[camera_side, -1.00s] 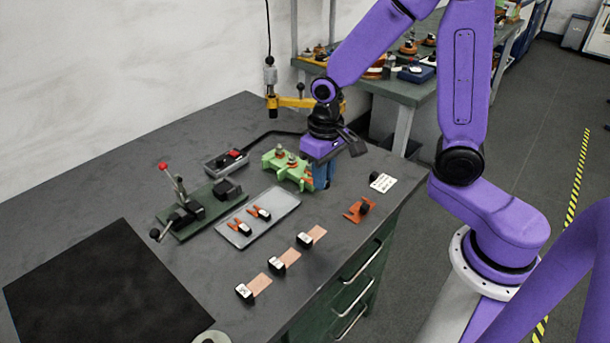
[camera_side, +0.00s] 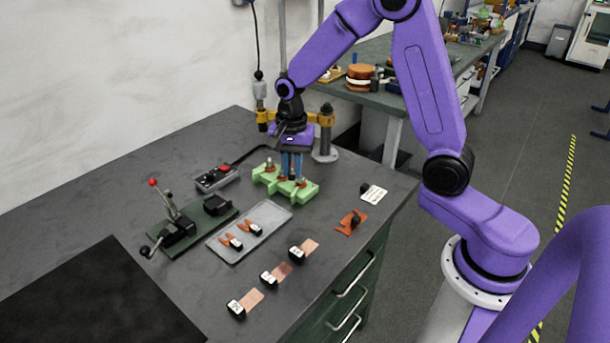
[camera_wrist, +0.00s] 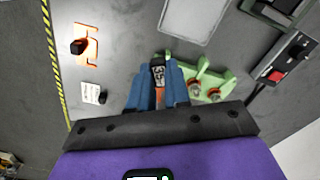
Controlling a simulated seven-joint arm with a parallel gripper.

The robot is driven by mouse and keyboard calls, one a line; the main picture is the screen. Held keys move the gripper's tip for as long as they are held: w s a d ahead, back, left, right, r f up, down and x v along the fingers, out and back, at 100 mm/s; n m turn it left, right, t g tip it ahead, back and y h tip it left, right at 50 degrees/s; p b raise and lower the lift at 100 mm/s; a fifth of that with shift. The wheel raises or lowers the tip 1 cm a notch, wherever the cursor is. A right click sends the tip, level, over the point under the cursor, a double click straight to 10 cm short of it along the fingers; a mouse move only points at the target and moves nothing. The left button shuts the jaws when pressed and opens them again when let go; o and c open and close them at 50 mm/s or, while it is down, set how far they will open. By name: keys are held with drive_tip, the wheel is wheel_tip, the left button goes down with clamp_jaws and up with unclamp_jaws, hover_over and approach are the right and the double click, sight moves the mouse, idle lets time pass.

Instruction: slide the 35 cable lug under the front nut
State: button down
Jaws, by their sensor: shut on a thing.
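My gripper (camera_side: 291,176) points down at the green terminal block (camera_side: 271,184), its blue fingers over the block's front part. In the wrist view the blue fingers of my gripper (camera_wrist: 158,82) are shut on a cable lug (camera_wrist: 158,74) with a black body, a white label and orange copper. The label is too small to read. The green block (camera_wrist: 204,75) lies just right of the fingers, with two nuts (camera_wrist: 195,91) (camera_wrist: 214,95) showing. The fingers hide part of the block and the third nut's place. I cannot tell whether the lug touches a stud.
A grey tray (camera_side: 225,252) with two orange-and-black lugs lies in front of the block. Copper strips with labelled black ends (camera_side: 270,277) lie nearer. An orange piece (camera_side: 350,223) and a white card (camera_side: 374,195) are at right. A lever press (camera_side: 178,232) and switch box (camera_side: 215,178) stand left.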

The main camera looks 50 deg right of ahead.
sight(295, 192)
drive_tip(key=shift+w+d+f+m, duration=0.3)
drive_tip(key=shift+w+d+m, duration=0.2)
drive_tip(key=shift+w+m, duration=0.4)
drive_tip(key=shift+w+d+f+m, duration=0.1)
drive_tip(key=shift+d+f+m, duration=0.05)
drive_tip(key=shift+f+m, duration=0.15)
drive_tip(key=shift+f, duration=2.8)
drive_tip(key=shift+f, duration=0.6)
drive_tip(key=shift+w+d, duration=0.2)
drive_tip(key=shift+d, duration=0.4)
drive_tip(key=shift+w+d, duration=0.15)
drive_tip(key=shift+d, duration=0.4)
drive_tip(key=shift+f, duration=0.15)
idle(0.5)
drive_tip(key=c, duration=1.4)
unclamp_jaws()
